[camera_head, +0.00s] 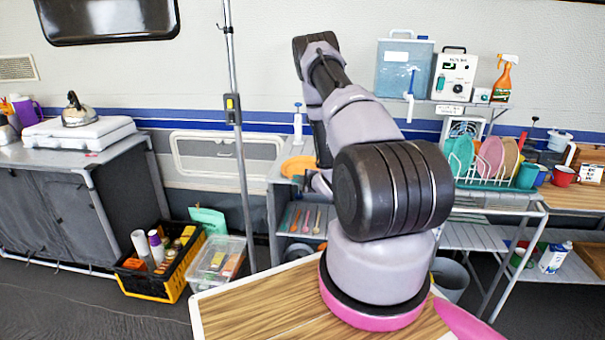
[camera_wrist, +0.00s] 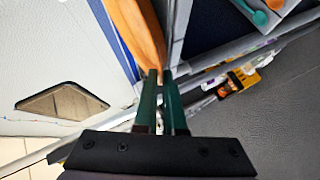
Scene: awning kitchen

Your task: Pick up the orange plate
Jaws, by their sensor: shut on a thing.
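The orange plate (camera_head: 299,165) shows at the left end of the grey counter in the head view, just left of my arm, which hides part of it. In the wrist view the orange plate (camera_wrist: 138,30) reaches from the top edge down to my fingertips, seen almost edge-on. My gripper (camera_wrist: 160,74) has its two green fingers close together, shut on the plate's near edge. In the head view my gripper is mostly hidden behind my arm. I cannot tell whether the plate touches the counter.
A dish rack (camera_head: 487,170) with several plates stands right of my arm. A wooden table (camera_head: 270,310) is in front. A vertical pole (camera_head: 240,150) stands left of the plate. A black and yellow crate (camera_head: 160,262) and a clear bin (camera_head: 217,262) sit on the floor.

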